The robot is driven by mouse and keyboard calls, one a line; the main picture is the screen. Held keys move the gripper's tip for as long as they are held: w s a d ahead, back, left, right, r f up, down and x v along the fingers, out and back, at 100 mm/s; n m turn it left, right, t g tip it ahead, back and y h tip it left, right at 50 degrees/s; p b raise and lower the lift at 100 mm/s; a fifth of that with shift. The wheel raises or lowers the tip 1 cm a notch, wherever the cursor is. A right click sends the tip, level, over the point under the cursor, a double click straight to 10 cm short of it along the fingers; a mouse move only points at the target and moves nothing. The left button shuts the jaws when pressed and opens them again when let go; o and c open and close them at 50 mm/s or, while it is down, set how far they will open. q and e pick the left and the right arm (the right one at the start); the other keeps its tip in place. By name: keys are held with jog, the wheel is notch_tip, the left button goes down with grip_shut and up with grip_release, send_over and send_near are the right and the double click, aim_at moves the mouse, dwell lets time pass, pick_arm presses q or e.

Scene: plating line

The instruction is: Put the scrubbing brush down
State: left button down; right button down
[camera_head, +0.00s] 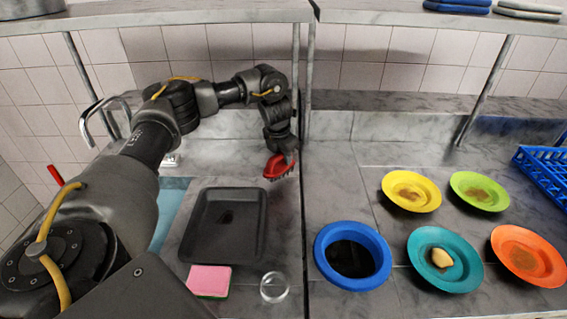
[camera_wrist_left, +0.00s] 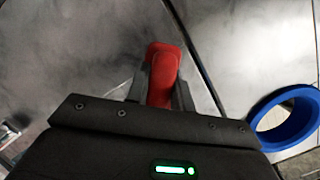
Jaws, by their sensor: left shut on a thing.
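The scrubbing brush (camera_head: 277,167) is red with dark bristles on its underside. My left gripper (camera_head: 283,150) is shut on it, near the back of the counter, behind and to the right of the dark tray. In the left wrist view the red brush (camera_wrist_left: 162,75) sits between the two fingers of the left gripper (camera_wrist_left: 160,85). The bristles are hidden there. I cannot tell whether the brush touches the counter (camera_head: 340,190). My right gripper is not in view.
A black tray (camera_head: 190,240), a pink-and-green sponge (camera_head: 208,279) and a clear glass (camera_head: 273,287) stand in front. A blue-rimmed ring (camera_head: 325,262) and several coloured plates (camera_head: 412,206) lie to the right. A blue rack (camera_head: 540,175) is far right. Bare counter surrounds the brush.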

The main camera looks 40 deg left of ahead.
pick_arm(q)
jog(key=x, duration=0.1)
jog(key=p+x, duration=0.1)
jog(key=x, duration=0.1)
jog(key=shift+s+f, duration=0.15)
jog(key=shift+s, duration=0.1)
jog(key=shift+s, duration=0.1)
jog(key=c, duration=1.2)
grip_release()
jog(key=shift+f, duration=0.1)
